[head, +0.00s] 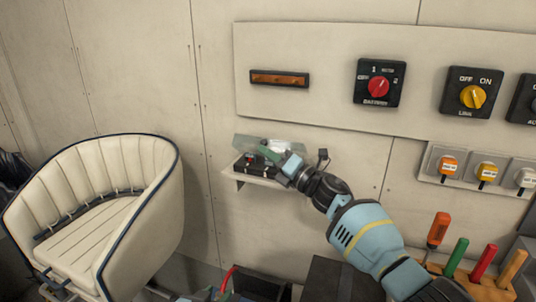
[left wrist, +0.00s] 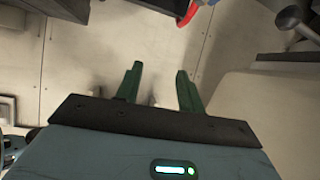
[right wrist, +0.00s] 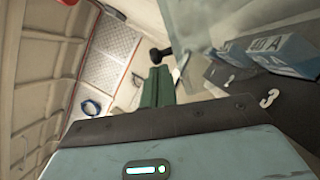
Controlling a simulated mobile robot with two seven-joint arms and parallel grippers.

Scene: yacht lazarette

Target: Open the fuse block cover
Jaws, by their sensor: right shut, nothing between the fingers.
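The fuse block (head: 252,163) sits on a small wall shelf, with a clear cover (head: 243,143) seen as a tilted pane above it. The cover seems raised off the block, but its exact angle is unclear. In the right wrist view the clear pane (right wrist: 195,22) stands beside blue labelled fuses (right wrist: 285,52) and a black knob (right wrist: 160,54). My right gripper (head: 281,167) is at the block's right side; its fingers (right wrist: 157,86) are shut and empty, close to the knob; contact cannot be told. My left gripper (left wrist: 157,88) shows only in its wrist view, open and empty.
The shelf (head: 262,183) is small. A red switch (head: 378,88) and a yellow switch (head: 472,96) are on the panel above. A cream seat (head: 100,205) stands at left. Wall left of the shelf is clear.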

